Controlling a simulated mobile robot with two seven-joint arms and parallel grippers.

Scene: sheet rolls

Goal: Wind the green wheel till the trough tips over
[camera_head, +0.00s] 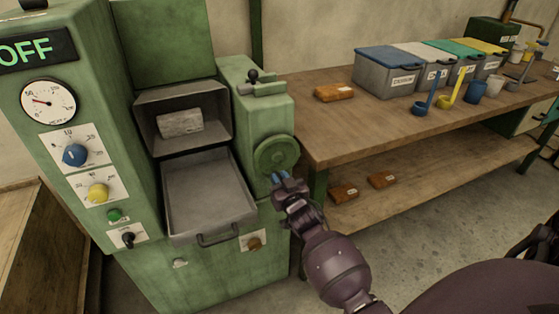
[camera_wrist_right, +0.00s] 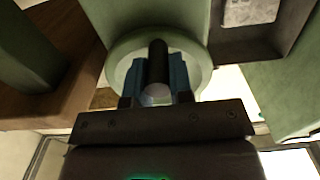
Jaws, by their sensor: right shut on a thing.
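The green wheel (camera_head: 272,150) is on the right side of the green machine. In the right wrist view the wheel (camera_wrist_right: 121,62) is straight ahead, with a dark handle (camera_wrist_right: 157,62) standing out from it. My right gripper (camera_head: 284,178) is at the wheel's lower edge, its blue fingers shut on this handle; it also shows in the right wrist view (camera_wrist_right: 158,85). A grey trough (camera_head: 148,133) sits in the machine, level as far as I can tell, with a grey block (camera_head: 180,122) inside. My left gripper is not in view.
Below the trough is an empty grey tray (camera_head: 205,195) with a handle. The panel at left has a gauge (camera_head: 48,101) and knobs; its display (camera_head: 36,49) reads OFF. A wooden workbench (camera_head: 330,125) with bins, ladles and orange-brown blocks stands close right of the wheel.

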